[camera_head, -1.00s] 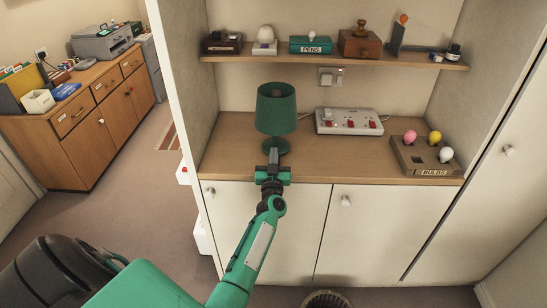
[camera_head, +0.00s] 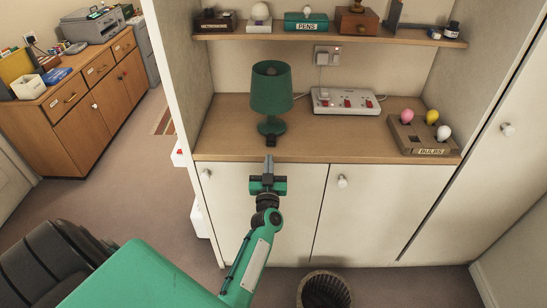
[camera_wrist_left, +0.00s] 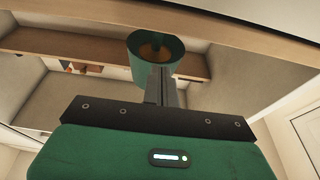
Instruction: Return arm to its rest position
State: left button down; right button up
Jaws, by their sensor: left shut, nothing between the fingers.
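My left gripper (camera_head: 269,160) is shut and empty. It is in front of the cupboard, just below the front edge of the wooden counter, with my green arm reaching up from the bottom of the head view. In the left wrist view its closed fingers (camera_wrist_left: 161,86) point toward the green lamp (camera_wrist_left: 155,55). In the head view the green lamp (camera_head: 271,90) stands upright on the counter, beyond the fingertips and apart from them. My right gripper is not in view.
The counter (camera_head: 340,137) also holds a white switch panel (camera_head: 345,101) and a bulb tray (camera_head: 423,135). A shelf (camera_head: 330,38) with several items is above. A waste basket (camera_head: 324,290) stands on the floor before the cupboard doors. Open floor (camera_head: 110,200) lies to the left.

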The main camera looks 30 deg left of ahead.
pick_arm(q)
jog(key=s+d+f+m+g+h, duration=0.15)
jog(key=d+f+h, duration=0.25)
jog(key=f, duration=0.7)
jog(key=s+d+f+m+g+h, duration=0.1)
jog(key=s+d+f+m+h, duration=0.3)
jog(key=f, duration=0.6)
jog(key=s+d+f+m+g+h, duration=0.1)
jog(key=s+d+f+g, duration=0.2)
jog(key=f, duration=0.5)
jog(key=s+d+f+g+h, duration=0.1)
jog(key=s+d+f, duration=0.2)
jog(key=s+f, duration=0.35)
jog(key=s+d+f+m+g+h, duration=0.15)
jog(key=s+f+g, duration=0.45)
jog(key=s+f, duration=1.2)
jog(key=s+a+f+g, duration=0.1)
jog(key=s+f+g, duration=0.1)
jog(key=s, duration=0.8)
jog(key=s+a+f+g, duration=0.2)
jog(key=s, duration=0.9)
jog(key=shift+a+f+m+y, duration=0.2)
jog(key=shift+a+m+y, duration=0.05)
jog(key=shift+m+y, duration=0.1)
jog(key=shift+g, duration=0.25)
